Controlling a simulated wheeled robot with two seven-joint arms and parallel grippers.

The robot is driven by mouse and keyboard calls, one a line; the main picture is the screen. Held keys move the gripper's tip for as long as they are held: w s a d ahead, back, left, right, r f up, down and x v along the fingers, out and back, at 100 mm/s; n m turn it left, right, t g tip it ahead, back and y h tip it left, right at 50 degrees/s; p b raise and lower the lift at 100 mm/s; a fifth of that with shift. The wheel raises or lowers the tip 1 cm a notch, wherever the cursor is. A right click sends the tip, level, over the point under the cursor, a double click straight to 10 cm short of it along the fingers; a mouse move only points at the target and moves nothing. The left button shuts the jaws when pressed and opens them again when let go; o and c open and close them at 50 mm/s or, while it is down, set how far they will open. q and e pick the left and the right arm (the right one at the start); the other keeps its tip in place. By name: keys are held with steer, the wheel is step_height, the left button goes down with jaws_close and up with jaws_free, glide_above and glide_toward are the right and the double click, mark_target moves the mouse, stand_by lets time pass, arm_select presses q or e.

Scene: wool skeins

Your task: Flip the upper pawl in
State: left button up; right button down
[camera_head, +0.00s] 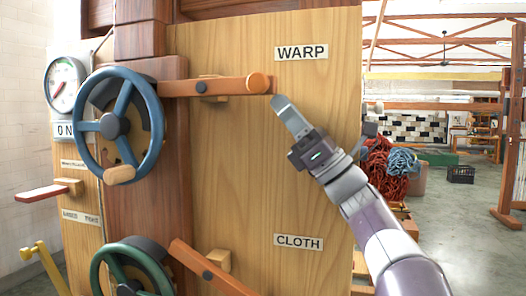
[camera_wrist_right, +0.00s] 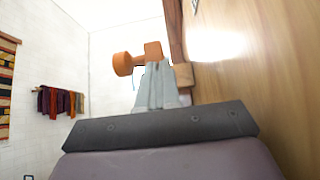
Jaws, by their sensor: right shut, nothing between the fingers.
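The upper pawl (camera_head: 232,86) is an orange-brown wooden bar with a round knob at its right end, below the WARP label (camera_head: 301,53). It lies nearly level on a dark pivot. Its left end reaches behind the rim of the blue handwheel (camera_head: 77,128), and I cannot tell whether it meets the dark toothed wheel there. My right gripper (camera_head: 280,101) is shut and empty, its fingertips just below and right of the knob. In the right wrist view the shut fingers (camera_wrist_right: 157,88) overlap the pawl's end, with the orange knob (camera_wrist_right: 122,64) at their left; contact is unclear. My left gripper is out of view.
A lower pawl (camera_head: 207,272) slopes down right from a green handwheel (camera_head: 96,270), near the CLOTH label (camera_head: 298,242). A gauge (camera_head: 64,84) and a red-topped lever (camera_head: 42,193) are at left. Red and blue wool (camera_head: 384,172) lies beyond the panel's right edge.

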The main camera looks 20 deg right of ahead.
steer(key=shift+s+r, duration=0.15)
steer(key=shift+r, duration=0.05)
steer(key=shift+f, duration=0.1)
steer(key=f+b, duration=0.1)
steer(key=b, duration=0.1)
steer(key=f+b, duration=0.1)
steer(key=f, duration=0.1)
steer(key=f+b, duration=0.2)
steer(key=shift+d+f+b, duration=0.2)
steer(key=shift+d+b, duration=0.15)
steer(key=v, duration=0.8)
steer(key=shift+s+d+r+b, duration=0.15)
steer(key=shift+s+d+b, duration=0.15)
steer(key=shift+s+d, duration=0.15)
